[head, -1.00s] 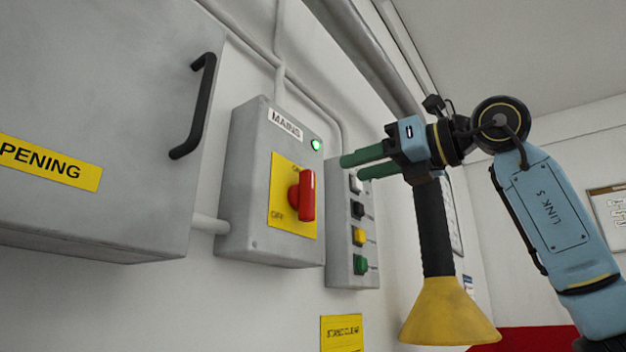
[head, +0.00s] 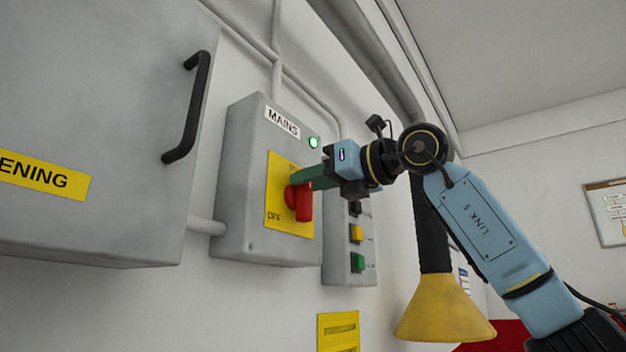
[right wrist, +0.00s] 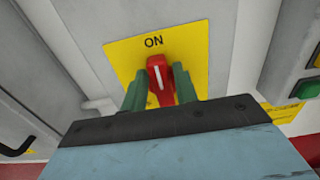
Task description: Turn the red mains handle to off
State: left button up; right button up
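The red mains handle (head: 303,202) sits on a yellow plate (head: 288,228) on the front of the grey mains box (head: 240,185). In the right wrist view the handle (right wrist: 160,75) stands upright, its white line toward the word ON. My right gripper (head: 308,182) is at the handle. Its green fingers lie one on each side of the handle in the right wrist view (right wrist: 160,88) and look open around it; whether they touch it is hard to tell. The green lamp (head: 313,142) on the box is lit. My left gripper is out of view.
A grey cabinet with a black pull handle (head: 188,108) stands to the left. A button panel (head: 348,268) is right of the mains box, partly behind my right gripper. A yellow cone on a dark hose (head: 440,310) hangs at the right. Pipes run above.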

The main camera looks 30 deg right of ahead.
aim_at(289, 193)
grip_shut()
jog(key=shift+n, duration=0.4)
jog(key=n+p, duration=0.1)
jog(key=n, duration=0.3)
jog(key=a+f+n+p, duration=0.1)
jog(key=n+p, duration=0.1)
jog(key=n, duration=0.2)
jog(key=a+n+p, duration=0.1)
jog(key=n+p, duration=0.1)
jog(key=n, duration=0.2)
jog(key=shift+s+f+n, duration=0.2)
jog(key=shift+s+n, duration=0.1)
jog(key=shift+s, duration=0.1)
jog(key=shift+f+n+p, duration=0.25)
jog(key=shift+n+p, duration=0.25)
jog(key=shift+n, duration=0.65)
jog(key=shift+f+n+p, duration=0.2)
jog(key=shift+n+p, duration=0.3)
jog(key=shift+n, duration=0.65)
